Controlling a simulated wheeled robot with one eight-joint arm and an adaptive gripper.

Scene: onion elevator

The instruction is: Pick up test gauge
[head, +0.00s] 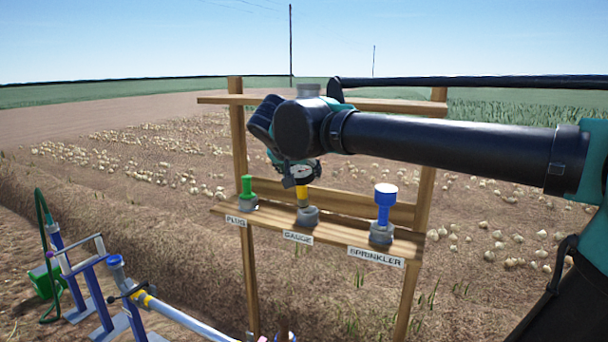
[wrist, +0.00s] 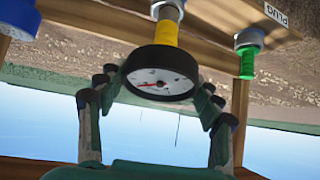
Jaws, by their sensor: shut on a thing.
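The test gauge (head: 302,172) has a round white dial with a black rim and a yellow stem. It stands upright over the grey socket (head: 307,215) behind the label GAUGE on the wooden shelf. In the wrist view, which is upside down, the gauge (wrist: 162,75) sits between my fingers with its dial facing the camera. My gripper (head: 290,172) is shut on the gauge around its dial body. My gripper also shows in the wrist view (wrist: 160,98). The lower stem still meets the grey fitting. My arm hides part of the gauge's upper side in the head view.
On the same shelf (head: 340,229), a green plug (head: 247,188) stands left and a blue sprinkler (head: 385,203) right, each in a grey fitting. A wooden top board (head: 390,104) runs above. Pipes on blue stands (head: 105,295) lie at lower left. Open field lies behind.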

